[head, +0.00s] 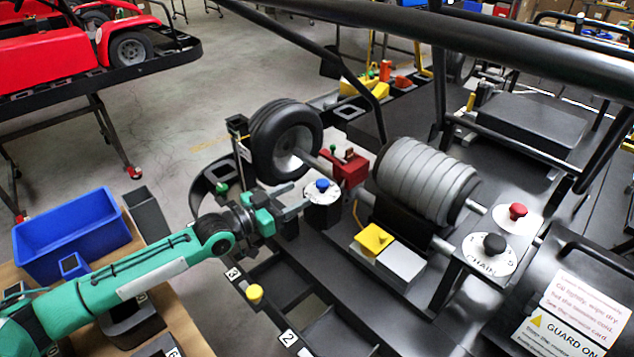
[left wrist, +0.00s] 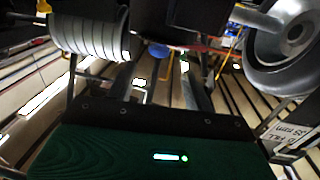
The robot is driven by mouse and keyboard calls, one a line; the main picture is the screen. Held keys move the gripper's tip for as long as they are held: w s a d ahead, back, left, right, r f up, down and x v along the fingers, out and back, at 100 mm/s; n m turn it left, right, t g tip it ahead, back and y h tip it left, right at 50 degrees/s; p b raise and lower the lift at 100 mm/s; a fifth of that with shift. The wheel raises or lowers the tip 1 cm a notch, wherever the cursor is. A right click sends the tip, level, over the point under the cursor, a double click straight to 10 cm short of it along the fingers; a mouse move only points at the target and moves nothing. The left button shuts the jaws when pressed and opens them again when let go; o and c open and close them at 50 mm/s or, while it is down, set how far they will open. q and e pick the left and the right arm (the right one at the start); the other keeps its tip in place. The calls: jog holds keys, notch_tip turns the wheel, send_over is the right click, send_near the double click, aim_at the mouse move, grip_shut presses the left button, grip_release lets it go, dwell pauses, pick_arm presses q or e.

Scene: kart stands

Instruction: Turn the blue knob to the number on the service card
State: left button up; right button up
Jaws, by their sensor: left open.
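The blue knob (head: 322,185) stands on a round white dial (head: 323,196) on a black post, beside the wheel. The numbers on the dial are too small to read. My left gripper (head: 298,199) is open just left of the dial, with its fingers pointing at it; I cannot tell whether they touch it. In the left wrist view a small blue shape (left wrist: 158,50) shows between the dark fingers, perhaps the knob. A white notice (head: 572,312) at the lower right reads "GUARD ON" and mentions a card; I cannot make out a service card. My right gripper is not in view.
A tyre (head: 285,140) and a red block (head: 346,168) stand close behind the dial. A grey ribbed roll (head: 428,180), a yellow block (head: 374,239), a black knob (head: 494,243) and a red knob (head: 517,211) lie to the right. A blue bin (head: 70,237) stands left.

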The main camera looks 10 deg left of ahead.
aim_at(319, 185)
pick_arm(q)
jog(key=p+x, duration=0.1)
jog(key=x, duration=0.5)
jog(key=shift+w+d+r, duration=0.1)
jog(key=shift+w+d, duration=0.1)
jog(key=shift+d, duration=0.05)
jog(key=shift+w+d, duration=0.2)
jog(key=shift+d, duration=0.05)
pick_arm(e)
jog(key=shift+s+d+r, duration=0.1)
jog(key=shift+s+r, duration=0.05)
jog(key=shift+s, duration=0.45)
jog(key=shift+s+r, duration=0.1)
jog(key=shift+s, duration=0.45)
pick_arm(q)
jog(key=shift+c, duration=0.4)
